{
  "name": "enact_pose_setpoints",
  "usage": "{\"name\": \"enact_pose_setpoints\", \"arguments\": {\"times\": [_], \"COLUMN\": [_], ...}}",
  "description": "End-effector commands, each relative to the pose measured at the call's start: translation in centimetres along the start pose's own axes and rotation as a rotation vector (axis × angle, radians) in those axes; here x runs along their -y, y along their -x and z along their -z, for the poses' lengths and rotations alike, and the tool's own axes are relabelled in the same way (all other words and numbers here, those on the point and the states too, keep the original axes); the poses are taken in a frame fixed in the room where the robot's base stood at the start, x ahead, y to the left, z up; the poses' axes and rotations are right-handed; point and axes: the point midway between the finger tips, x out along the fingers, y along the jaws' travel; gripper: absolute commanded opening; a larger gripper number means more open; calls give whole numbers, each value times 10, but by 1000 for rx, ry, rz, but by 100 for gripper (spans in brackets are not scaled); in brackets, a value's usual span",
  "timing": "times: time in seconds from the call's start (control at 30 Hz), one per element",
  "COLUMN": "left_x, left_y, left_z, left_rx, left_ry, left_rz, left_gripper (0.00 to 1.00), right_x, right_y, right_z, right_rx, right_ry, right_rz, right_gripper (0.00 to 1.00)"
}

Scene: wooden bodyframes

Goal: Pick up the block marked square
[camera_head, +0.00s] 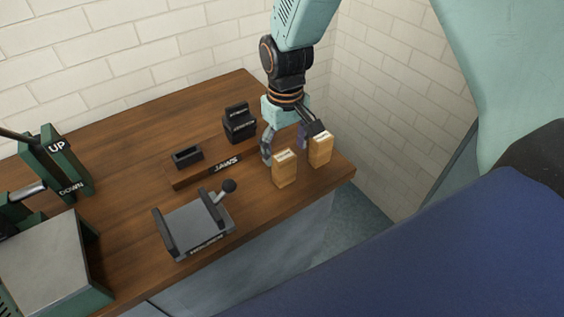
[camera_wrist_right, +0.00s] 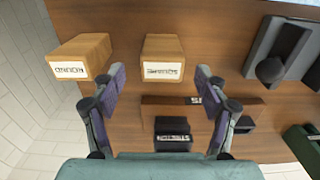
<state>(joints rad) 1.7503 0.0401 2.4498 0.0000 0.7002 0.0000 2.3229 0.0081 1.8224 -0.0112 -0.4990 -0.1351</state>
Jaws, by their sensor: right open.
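Two upright wooden blocks with white labels stand near the table's right end. The block marked square (camera_head: 285,170) is the left one in the head view; in the wrist view it is the middle one (camera_wrist_right: 163,48), and its label reads upside down. The other block, marked round (camera_head: 321,150), stands to its right and shows at the upper left in the wrist view (camera_wrist_right: 82,48). My right gripper (camera_head: 292,141) is open and empty, its fingers spread behind the blocks. In the wrist view the square block lies just ahead, between the fingertip lines (camera_wrist_right: 160,78). My left gripper is not in view.
A dark holder on a wooden base labelled JAWS (camera_head: 187,155) and a black labelled stand (camera_head: 240,122) are left of the gripper. A grey fixture with a ball lever (camera_head: 197,224) stands in front. Green UP/DOWN equipment (camera_head: 66,165) is at far left. The table edge is close right of the blocks.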

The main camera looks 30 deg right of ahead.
Motion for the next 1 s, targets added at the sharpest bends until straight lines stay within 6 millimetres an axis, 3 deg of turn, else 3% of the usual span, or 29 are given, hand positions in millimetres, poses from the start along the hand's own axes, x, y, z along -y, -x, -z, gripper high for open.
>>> {"name": "enact_pose_setpoints", "arguments": {"times": [0.6, 0.87, 1.0], "left_x": [0, 0, 0], "left_y": [-10, -10, -10], "left_z": [0, 0, 0], "left_rx": [1, 1, 1], "left_ry": [0, 0, 0], "left_rz": [0, 0, 0], "left_gripper": [68, 68, 68], "right_x": [-1, -2, -2], "right_y": [-74, -77, -77], "right_z": [-1, 1, 1], "right_rx": [2, 1, 1], "right_ry": [-2, 0, 0], "right_rz": [0, 0, 0], "right_gripper": [74, 74, 64]}}
